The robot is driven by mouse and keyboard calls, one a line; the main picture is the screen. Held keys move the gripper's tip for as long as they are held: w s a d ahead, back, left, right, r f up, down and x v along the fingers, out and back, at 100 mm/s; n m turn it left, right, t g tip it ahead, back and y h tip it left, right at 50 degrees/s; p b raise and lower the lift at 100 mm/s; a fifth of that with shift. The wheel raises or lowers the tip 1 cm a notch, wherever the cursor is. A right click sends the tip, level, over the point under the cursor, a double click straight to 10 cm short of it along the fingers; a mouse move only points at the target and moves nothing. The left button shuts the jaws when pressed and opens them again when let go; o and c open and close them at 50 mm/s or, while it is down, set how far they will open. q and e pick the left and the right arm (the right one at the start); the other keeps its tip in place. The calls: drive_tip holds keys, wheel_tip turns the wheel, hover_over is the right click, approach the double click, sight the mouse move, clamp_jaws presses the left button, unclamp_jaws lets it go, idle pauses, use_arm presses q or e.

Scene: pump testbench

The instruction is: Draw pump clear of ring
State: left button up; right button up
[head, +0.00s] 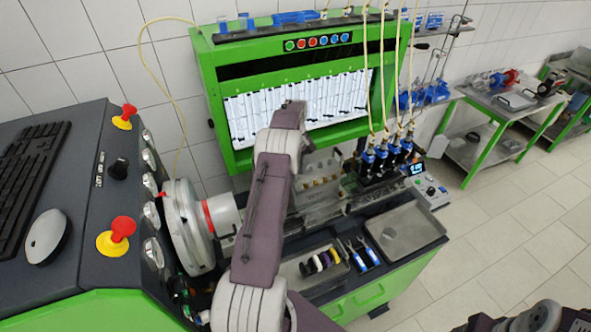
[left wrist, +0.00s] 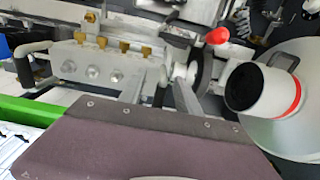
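The pump (left wrist: 95,62), a silver block with brass fittings on top, lies left of centre in the left wrist view. In the head view it (head: 318,180) sits on the bench right of my forearm. A dark-faced ring (left wrist: 201,70) stands right of the pump's end. My left gripper (left wrist: 161,76) has its two grey fingers either side of the pump's right end. Whether they touch it is unclear. In the head view my forearm hides the fingers and the ring. Part of my right arm shows at lower right; its fingertips do not.
A white drive cylinder with a red band (head: 222,215) stands left of my forearm; it also shows in the left wrist view (left wrist: 262,88). Blue-topped injectors (head: 385,160) stand at the right of the bench.

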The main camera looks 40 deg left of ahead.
use_arm(q)
drive_tip(key=shift+r, duration=0.2)
wheel_tip(320, 180, up, 3)
drive_tip(key=shift+a+r+b, duration=0.1)
drive_tip(key=shift+r+b, duration=0.05)
drive_tip(key=shift+b, duration=1.05)
wheel_tip(320, 180, up, 6)
drive_tip(key=shift+f+p, duration=0.25)
drive_tip(key=shift+p, duration=0.1)
drive_tip(key=shift+f, duration=0.1)
